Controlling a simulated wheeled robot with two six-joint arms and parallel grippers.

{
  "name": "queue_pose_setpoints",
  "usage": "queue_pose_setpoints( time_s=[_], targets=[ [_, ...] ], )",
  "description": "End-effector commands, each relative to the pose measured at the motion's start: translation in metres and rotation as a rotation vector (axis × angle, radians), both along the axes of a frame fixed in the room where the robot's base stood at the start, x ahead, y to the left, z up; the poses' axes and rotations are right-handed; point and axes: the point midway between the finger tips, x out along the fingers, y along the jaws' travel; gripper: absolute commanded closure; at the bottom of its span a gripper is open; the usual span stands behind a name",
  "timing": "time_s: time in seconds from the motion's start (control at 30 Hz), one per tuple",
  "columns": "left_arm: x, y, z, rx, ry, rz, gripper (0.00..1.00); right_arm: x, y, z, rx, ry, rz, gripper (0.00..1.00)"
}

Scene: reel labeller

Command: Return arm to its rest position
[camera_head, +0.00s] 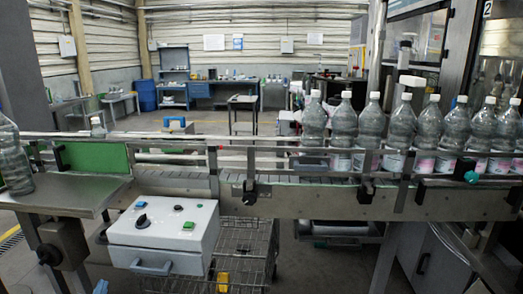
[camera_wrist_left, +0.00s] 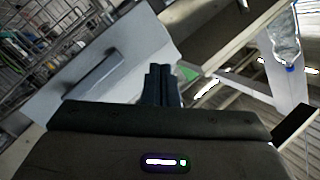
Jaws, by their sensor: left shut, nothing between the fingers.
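My left gripper (camera_wrist_left: 163,86) shows in the left wrist view with its two dark fingers together and nothing between them. Beyond the fingers is the white control box (camera_wrist_left: 60,92) with its handle; a green patch shows just right of the fingertips. In the head view the control box (camera_head: 163,232) hangs in front of the conveyor (camera_head: 330,200), with a black knob, a green button and a grey handle. I cannot make out the left fingers in the head view. My right gripper is in neither view.
Several clear bottles (camera_head: 400,127) stand in a row on the conveyor at right. One bottle (camera_head: 12,155) stands on the metal side table (camera_head: 62,193) at far left. A wire cart (camera_head: 245,250) is below the conveyor. Floor behind the conveyor is partly clear.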

Motion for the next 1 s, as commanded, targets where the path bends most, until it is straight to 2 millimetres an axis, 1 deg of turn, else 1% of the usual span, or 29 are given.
queue_pose_setpoints(
  time_s=[0.03,0.07,0.1,0.17,0.2,0.3,0.4,0.6,0.87,1.0],
  targets=[
    [-0.030,-0.013,-0.026,-0.086,0.087,0.043,1.00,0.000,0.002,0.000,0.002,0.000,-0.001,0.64],
    [-0.047,-0.019,-0.039,-0.133,0.143,0.068,1.00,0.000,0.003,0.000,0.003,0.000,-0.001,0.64],
    [-0.071,-0.029,-0.057,-0.193,0.220,0.099,1.00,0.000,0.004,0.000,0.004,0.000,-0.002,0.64],
    [-0.106,-0.043,-0.078,-0.275,0.336,0.135,1.00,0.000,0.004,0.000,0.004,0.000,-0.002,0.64],
    [-0.127,-0.053,-0.090,-0.321,0.406,0.152,1.00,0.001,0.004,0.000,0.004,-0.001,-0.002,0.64],
    [-0.172,-0.074,-0.109,-0.406,0.553,0.179,1.00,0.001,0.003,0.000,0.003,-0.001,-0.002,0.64],
    [-0.206,-0.091,-0.120,-0.466,0.667,0.190,1.00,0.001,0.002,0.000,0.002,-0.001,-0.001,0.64],
    [-0.262,-0.119,-0.129,-0.554,0.844,0.192,1.00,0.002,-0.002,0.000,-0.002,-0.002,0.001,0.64],
    [-0.323,-0.150,-0.129,-0.636,1.039,0.175,1.00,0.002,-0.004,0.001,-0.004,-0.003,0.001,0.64],
    [-0.312,-0.147,-0.158,-0.634,1.046,0.183,1.00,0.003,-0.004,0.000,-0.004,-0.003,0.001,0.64]
  ],
)
